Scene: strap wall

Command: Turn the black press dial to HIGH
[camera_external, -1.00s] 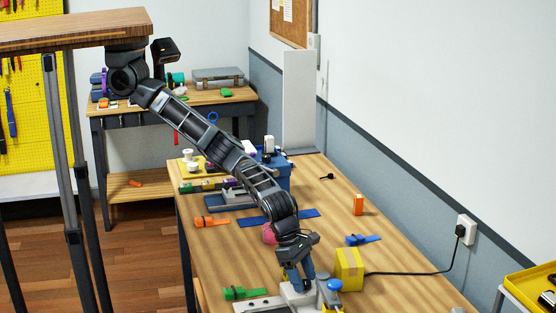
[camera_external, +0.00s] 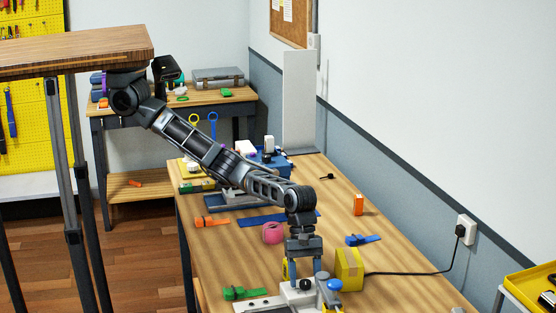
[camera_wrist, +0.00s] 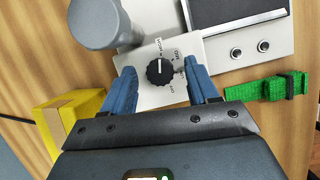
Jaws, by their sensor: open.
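The black press dial (camera_wrist: 160,72) is a round ridged knob on a pale control plate (camera_wrist: 152,98) in the wrist view. A white mark on the knob points toward the upper edge of the picture. My gripper (camera_external: 305,276) points down over the press at the bench's front. Its blue fingers are open, one on each side of the dial in the wrist view, with gaps between them and the knob. Whether the fingertips reach the dial's height is unclear. The dial is not clearly visible in the external view.
A grey round knob (camera_wrist: 100,22) stands close to the left finger. The press's grey plate (camera_wrist: 240,45) lies at upper right. A yellow box (camera_external: 349,268) stands right of my gripper, and a green strap (camera_external: 244,293) lies left. A pink roll (camera_external: 273,233) is behind.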

